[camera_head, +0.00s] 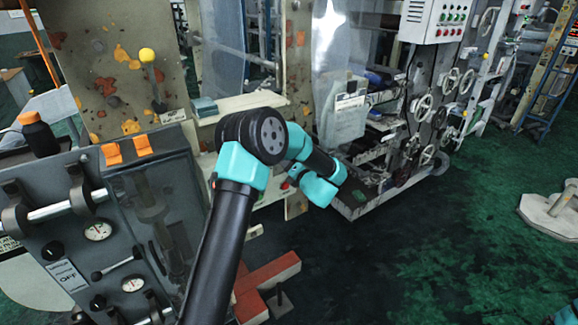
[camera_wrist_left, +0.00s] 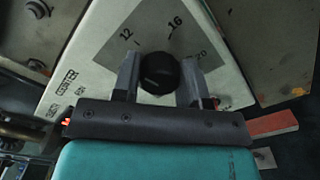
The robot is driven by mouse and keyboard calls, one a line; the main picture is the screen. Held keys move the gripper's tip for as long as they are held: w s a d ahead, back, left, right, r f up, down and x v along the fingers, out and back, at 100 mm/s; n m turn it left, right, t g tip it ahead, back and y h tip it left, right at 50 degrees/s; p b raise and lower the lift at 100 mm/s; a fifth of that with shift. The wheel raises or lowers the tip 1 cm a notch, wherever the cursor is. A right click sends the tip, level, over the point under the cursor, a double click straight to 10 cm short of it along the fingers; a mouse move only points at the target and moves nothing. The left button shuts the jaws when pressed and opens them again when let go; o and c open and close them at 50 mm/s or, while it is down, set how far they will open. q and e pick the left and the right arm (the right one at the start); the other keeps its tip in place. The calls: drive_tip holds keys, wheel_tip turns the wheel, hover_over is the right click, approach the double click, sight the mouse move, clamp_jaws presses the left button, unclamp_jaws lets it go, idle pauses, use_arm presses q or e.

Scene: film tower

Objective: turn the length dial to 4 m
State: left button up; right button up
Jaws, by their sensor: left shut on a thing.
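In the left wrist view, the length dial's round black knob (camera_wrist_left: 160,73) sits on a grey scale plate (camera_wrist_left: 112,42) fixed to a pale panel. The numbers 12 and 16 are readable on the plate, and part of a 0 shows at its right. My left gripper (camera_wrist_left: 160,78) has one finger on each side of the knob and is shut on it. I cannot make out a pointer on the knob. In the head view my left arm reaches to the machine, and its links hide the dial and fingers. My right gripper is not in view.
In the head view, a grey control box (camera_head: 92,235) with gauges and levers stands at the left. A yellow-knobbed lever (camera_head: 147,56) rises behind it. Red blocks (camera_head: 268,283) lie on the floor below my arm. Handwheels (camera_head: 423,107) line the machine at the right. The green floor there is mostly clear.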

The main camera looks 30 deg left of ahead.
use_arm(q)
drive_tip(key=n, duration=0.4)
drive_tip(key=shift+n, duration=0.3)
drive_tip(key=n, duration=0.4)
drive_tip(key=shift+s+n, duration=0.1)
drive_tip(key=shift+n, duration=0.2)
drive_tip(key=n, duration=0.4)
drive_tip(key=shift+n, duration=2.4)
drive_tip(key=o, duration=0.9)
